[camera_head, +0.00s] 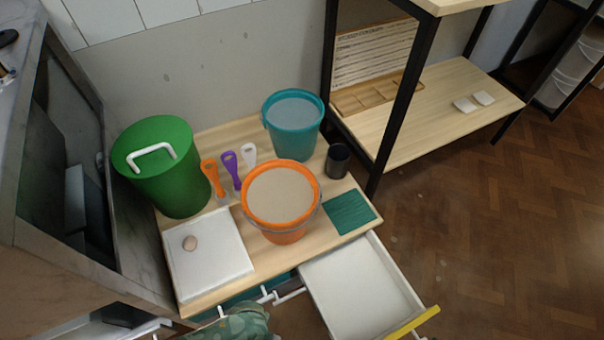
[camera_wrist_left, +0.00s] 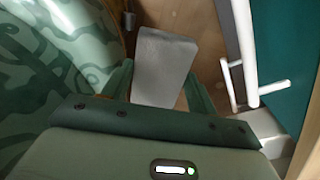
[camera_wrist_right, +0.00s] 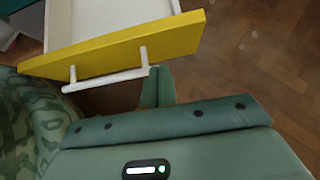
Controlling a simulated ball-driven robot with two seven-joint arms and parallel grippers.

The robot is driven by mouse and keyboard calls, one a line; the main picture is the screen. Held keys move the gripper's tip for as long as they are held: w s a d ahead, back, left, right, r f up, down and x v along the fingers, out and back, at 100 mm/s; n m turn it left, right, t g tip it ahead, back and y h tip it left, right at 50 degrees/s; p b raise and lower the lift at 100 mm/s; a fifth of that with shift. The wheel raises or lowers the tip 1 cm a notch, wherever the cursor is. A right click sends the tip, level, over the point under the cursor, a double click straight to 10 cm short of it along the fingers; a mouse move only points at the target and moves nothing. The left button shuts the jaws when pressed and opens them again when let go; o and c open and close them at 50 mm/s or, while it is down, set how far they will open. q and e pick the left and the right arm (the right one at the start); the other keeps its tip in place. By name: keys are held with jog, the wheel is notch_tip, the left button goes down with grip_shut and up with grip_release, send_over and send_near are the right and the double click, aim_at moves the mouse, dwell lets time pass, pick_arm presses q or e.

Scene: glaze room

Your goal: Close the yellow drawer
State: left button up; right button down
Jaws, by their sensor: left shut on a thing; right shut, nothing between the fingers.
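The yellow drawer (camera_head: 412,323) stands pulled out at the right of the wooden-topped cabinet, its pale tray empty. In the right wrist view, its yellow front (camera_wrist_right: 125,48) has a white bar handle (camera_wrist_right: 105,80). My right gripper (camera_wrist_right: 157,70) is shut and empty, its fingertips close beside the handle's right end; I cannot tell whether they touch it. My left gripper (camera_wrist_left: 163,90) is shut on a grey flat object (camera_wrist_left: 165,62). Neither gripper's fingers show in the head view.
On the cabinet top stand a green lidded bin (camera_head: 165,180), an orange bucket (camera_head: 283,235), a teal bucket (camera_head: 293,140), a dark cup (camera_head: 338,161) and a white slab (camera_head: 210,265). A teal drawer front with white handles (camera_wrist_left: 230,75) is near my left gripper. Open floor (camera_head: 480,240) lies right.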

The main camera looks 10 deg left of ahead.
pick_arm(q)
jog(key=shift+w+r, duration=0.1)
jog(key=shift+r, duration=0.1)
pick_arm(e)
jog(key=shift+w+a+r, duration=0.15)
jog(key=shift+w+a, duration=1.1)
jog(key=shift+w, duration=0.15)
